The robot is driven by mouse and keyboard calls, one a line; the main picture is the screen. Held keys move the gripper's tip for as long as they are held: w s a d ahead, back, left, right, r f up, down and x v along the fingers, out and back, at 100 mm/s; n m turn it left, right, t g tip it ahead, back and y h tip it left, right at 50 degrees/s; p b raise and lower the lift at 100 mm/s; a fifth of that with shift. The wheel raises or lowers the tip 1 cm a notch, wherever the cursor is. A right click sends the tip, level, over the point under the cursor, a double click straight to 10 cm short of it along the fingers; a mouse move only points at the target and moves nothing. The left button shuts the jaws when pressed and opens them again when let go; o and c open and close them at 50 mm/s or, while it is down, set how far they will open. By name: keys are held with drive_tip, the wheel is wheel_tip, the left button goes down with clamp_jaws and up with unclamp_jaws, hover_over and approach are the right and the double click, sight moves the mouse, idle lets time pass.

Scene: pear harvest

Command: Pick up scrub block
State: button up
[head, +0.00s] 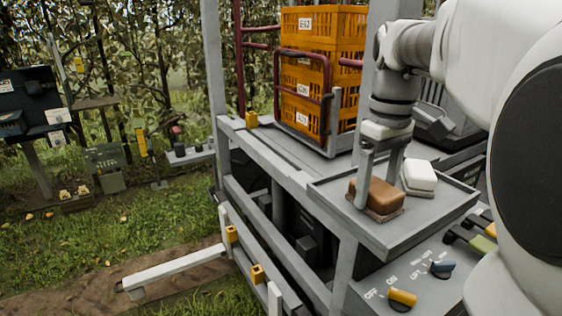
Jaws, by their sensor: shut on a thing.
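Two blocks are at the grey tray (437,220) on the machine's right side. The brown block (379,194) has a thin, paler layer along its bottom. The white block (419,175) sits just behind and to the right of it, with a darker base. My gripper (378,186) points down and is shut on the brown block, one finger in front at its left and the other behind it. The brown block is at or very near the tray surface; I cannot tell whether it touches. The label "scrub block" shows on neither.
Orange crates (322,75) stand stacked behind a dark red rail, left of my arm. The tray's front right is bare.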

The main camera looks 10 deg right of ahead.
sight(377, 186)
drive_tip(key=shift+c, duration=0.2)
wheel_tip(377, 186, up, 10)
idle(0.6)
drive_tip(key=o, duration=0.9)
drive_tip(key=c, duration=0.7)
drive_tip(key=shift+o, duration=0.2)
drive_tip(key=shift+f, duration=0.1)
